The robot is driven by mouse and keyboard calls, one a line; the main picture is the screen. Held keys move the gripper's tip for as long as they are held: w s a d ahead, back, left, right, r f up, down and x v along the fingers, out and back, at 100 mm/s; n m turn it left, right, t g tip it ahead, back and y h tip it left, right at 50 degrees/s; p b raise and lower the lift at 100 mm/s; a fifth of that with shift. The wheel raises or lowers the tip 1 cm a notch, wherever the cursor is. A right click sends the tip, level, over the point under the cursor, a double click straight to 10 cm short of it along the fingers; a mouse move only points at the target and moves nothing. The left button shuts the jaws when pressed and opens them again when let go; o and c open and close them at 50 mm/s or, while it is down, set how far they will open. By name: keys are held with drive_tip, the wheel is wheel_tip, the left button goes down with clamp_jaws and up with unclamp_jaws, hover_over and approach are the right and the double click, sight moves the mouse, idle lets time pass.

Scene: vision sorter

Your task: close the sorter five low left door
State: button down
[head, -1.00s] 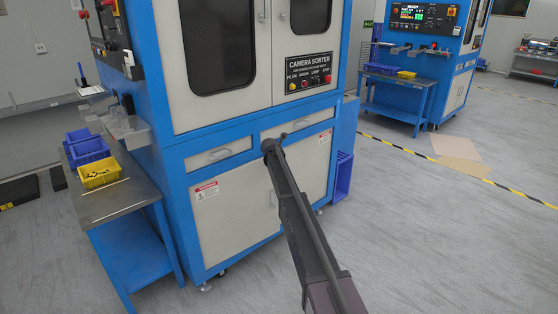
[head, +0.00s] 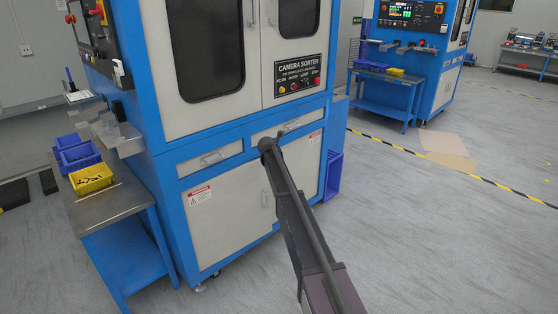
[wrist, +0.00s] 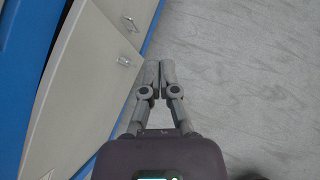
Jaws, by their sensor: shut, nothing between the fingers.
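The camera sorter (head: 158,125) has a blue frame and pale panels. Its low left door (head: 228,228) is a pale panel with a warning label and a small handle near its right edge. In the wrist view, pale panels with handles (wrist: 95,80) slant along the left. My gripper (wrist: 160,66) is shut and empty, right of these panels over the floor. In the head view, my arm covers part of the low doors and hides the fingers.
A blue side table (head: 112,208) with blue and yellow bins (head: 91,180) stands at the sorter's left. A purple-blue crate (head: 333,174) is at its right. Another sorter (head: 446,70) stands behind. Grey floor (head: 440,240) to the right is clear.

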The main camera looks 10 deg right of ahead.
drive_tip(key=shift+s, duration=0.1)
drive_tip(key=s+d+f+m+g+y, duration=0.1)
drive_tip(key=s+m+g, duration=0.3)
drive_tip(key=s+m, duration=1.1)
drive_tip(key=s+d+f+m+g+y, duration=0.2)
drive_tip(key=s+m, duration=1.3)
drive_tip(key=s, duration=2.7)
wheel_tip(320, 180, down, 2)
drive_tip(key=shift+s+d+f+g+y, duration=0.15)
drive_tip(key=shift+f+g+y, duration=0.05)
drive_tip(key=shift+g+y, duration=0.6)
